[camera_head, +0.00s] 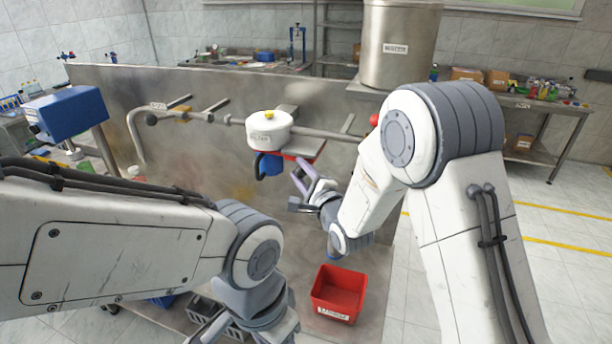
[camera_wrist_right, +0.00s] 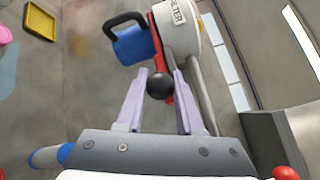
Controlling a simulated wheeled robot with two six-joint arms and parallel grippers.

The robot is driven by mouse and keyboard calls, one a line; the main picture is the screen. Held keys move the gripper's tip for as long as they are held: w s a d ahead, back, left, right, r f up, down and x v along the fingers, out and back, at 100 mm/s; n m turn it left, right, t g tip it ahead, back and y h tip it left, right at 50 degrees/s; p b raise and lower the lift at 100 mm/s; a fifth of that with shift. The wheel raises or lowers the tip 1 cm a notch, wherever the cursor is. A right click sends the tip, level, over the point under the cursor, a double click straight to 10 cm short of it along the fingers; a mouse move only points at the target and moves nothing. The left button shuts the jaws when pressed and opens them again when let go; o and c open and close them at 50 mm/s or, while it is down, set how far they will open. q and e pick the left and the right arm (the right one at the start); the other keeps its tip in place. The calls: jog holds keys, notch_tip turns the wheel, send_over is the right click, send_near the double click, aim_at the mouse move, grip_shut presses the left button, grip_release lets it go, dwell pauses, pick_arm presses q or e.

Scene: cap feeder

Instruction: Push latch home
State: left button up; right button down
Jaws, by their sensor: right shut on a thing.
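A white drum (camera_head: 268,128) with a printed label and a yellow knob on top sits on the pipe at the metal panel. A red latch part (camera_head: 305,150) shows at its side, and as a red bar (camera_wrist_right: 157,42) in the right wrist view. A black ball knob (camera_wrist_right: 160,87) lies between the fingers of my right gripper (camera_wrist_right: 160,78). My right gripper (camera_head: 304,174) is shut on this knob, just below the drum. A blue block with a black handle (camera_head: 271,164) hangs under the drum. My left gripper (camera_head: 225,330) is low at the bottom edge, partly cut off.
A red bin (camera_head: 338,293) stands below my right arm. Grey trays (camera_head: 210,312) lie near my left gripper. A pipe (camera_head: 330,135) runs along the panel. A large metal tank (camera_head: 398,45) stands behind at right. The floor at right is clear.

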jog(key=c, duration=0.6)
grip_release()
jog(key=shift+a, duration=0.3)
jog(key=shift+o, duration=0.3)
jog(key=shift+d, duration=0.1)
jog(key=shift+s+d+f, duration=0.1)
jog(key=shift+s+d, duration=0.05)
jog(key=shift+s, duration=0.1)
jog(key=b+v, duration=0.6)
jog(key=v, duration=0.4)
